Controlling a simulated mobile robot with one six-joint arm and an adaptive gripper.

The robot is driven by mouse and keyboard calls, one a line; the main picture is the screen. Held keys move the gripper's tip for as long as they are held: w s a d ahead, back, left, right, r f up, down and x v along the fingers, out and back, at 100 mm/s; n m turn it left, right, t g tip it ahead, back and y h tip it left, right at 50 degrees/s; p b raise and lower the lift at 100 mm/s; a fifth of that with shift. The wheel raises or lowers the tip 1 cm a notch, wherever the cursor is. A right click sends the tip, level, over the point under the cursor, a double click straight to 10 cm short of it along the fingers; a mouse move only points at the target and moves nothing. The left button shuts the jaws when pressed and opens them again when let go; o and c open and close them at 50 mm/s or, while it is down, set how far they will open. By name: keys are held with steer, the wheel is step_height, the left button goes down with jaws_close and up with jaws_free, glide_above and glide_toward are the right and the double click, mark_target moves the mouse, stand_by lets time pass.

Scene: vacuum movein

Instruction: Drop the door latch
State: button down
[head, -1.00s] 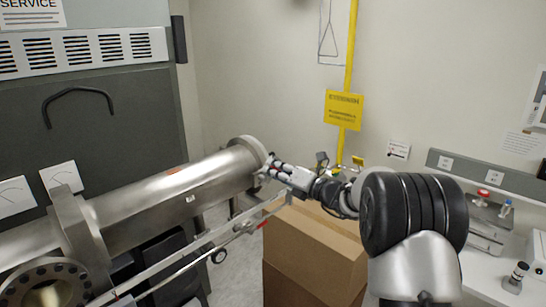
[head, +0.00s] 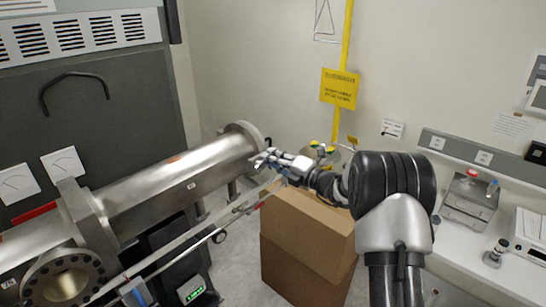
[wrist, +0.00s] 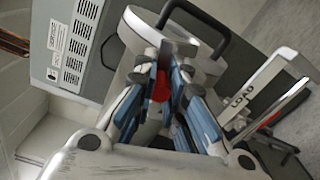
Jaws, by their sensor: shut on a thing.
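My gripper (head: 264,158) is at the door end of the horizontal steel chamber (head: 165,185), beside its end flange (head: 244,138). In the wrist view its blue-padded fingers (wrist: 165,85) are closed in around a small red part (wrist: 162,84), which looks like the door latch's grip. The fingers hide most of this part, so its shape and the latch's angle cannot be made out. The round metal end of the chamber (wrist: 143,28) shows just beyond the fingertips. In the head view the latch itself is too small and covered to tell.
A rail (head: 200,228) runs below the chamber. Stacked cardboard boxes (head: 310,235) stand under my forearm. A yellow pipe with a sign (head: 339,88) is on the wall behind. A bench with small instruments (head: 470,200) is at the right. A dark cabinet (head: 120,120) stands at the left.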

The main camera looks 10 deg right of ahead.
steer(key=shift+w+r, duration=0.1)
steer(key=shift+r, duration=0.6)
steer(key=c, duration=1.8)
jaws_free()
steer(key=shift+a, duration=0.1)
steer(key=shift+o, duration=1.1)
steer(key=shift+f, duration=0.3)
steer(key=shift+s+f, duration=0.1)
steer(key=shift+s, duration=0.1)
